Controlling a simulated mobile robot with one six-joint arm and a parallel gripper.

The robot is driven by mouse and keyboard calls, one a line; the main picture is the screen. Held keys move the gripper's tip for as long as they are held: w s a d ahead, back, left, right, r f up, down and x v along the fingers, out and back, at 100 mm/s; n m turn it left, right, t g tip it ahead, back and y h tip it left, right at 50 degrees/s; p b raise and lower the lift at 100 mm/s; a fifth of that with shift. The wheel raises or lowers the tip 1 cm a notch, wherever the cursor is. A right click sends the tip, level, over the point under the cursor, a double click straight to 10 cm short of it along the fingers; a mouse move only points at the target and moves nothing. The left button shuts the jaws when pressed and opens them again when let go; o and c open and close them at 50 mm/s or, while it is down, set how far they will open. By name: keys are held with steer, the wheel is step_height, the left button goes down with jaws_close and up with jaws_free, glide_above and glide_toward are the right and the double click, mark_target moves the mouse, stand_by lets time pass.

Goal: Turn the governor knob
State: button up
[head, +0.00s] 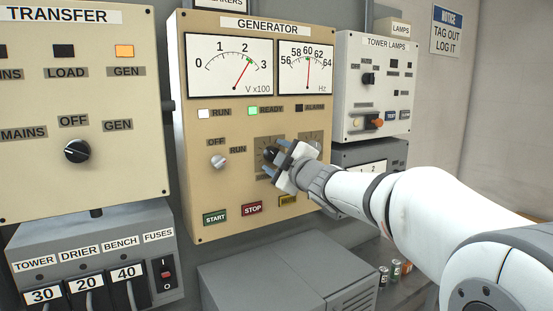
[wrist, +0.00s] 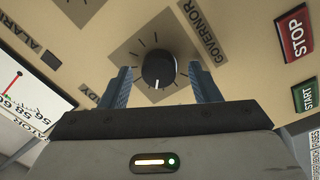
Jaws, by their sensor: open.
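The governor knob (wrist: 159,70) is a round black knob with a white pointer line, set on a darker square plate with tick marks. The label GOVERNOR (wrist: 202,36) is beside it in the wrist view. The knob also shows in the head view (head: 270,153), partly covered by my gripper. My gripper (head: 277,160) is at the tan GENERATOR panel (head: 222,180). Its two blue-grey fingers are apart, one on each side of the knob in the wrist view (wrist: 158,85). Gaps show between the fingers and the knob, so they do not appear to touch it.
A second knob plate (head: 312,138) is right behind my gripper. START (head: 215,217), STOP (head: 252,208) and a yellow button (head: 288,200) sit below. The Hz meter (head: 306,68) needle stands near 60. The TRANSFER panel (head: 120,130) is left, and a grey cabinet (head: 265,265) below.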

steer(key=v, duration=0.8)
steer(key=shift+b, duration=0.3)
steer(key=shift+a, duration=0.15)
steer(key=s+d+f+m+g+h, duration=0.2)
steer(key=s+d+f+m+h, duration=0.25)
steer(key=d+f+m, duration=0.2)
steer(key=s+d+f+m+g+h, duration=0.2)
steer(key=s+d+f+m+h, duration=0.3)
steer(key=d+f, duration=0.3)
steer(key=s+f+m+g, duration=0.3)
steer(key=s+f+g, duration=0.1)
steer(key=s+f, duration=0.3)
steer(key=s+f+m+g+p, duration=0.1)
steer(key=s+f+m+g, duration=0.2)
steer(key=s, duration=0.8)
step_height(320, 180, down, 4)
steer(key=shift+s+g, duration=0.35)
steer(key=shift+g, duration=0.65)
steer(key=shift+c, duration=0.2)
stand_by(0.7)
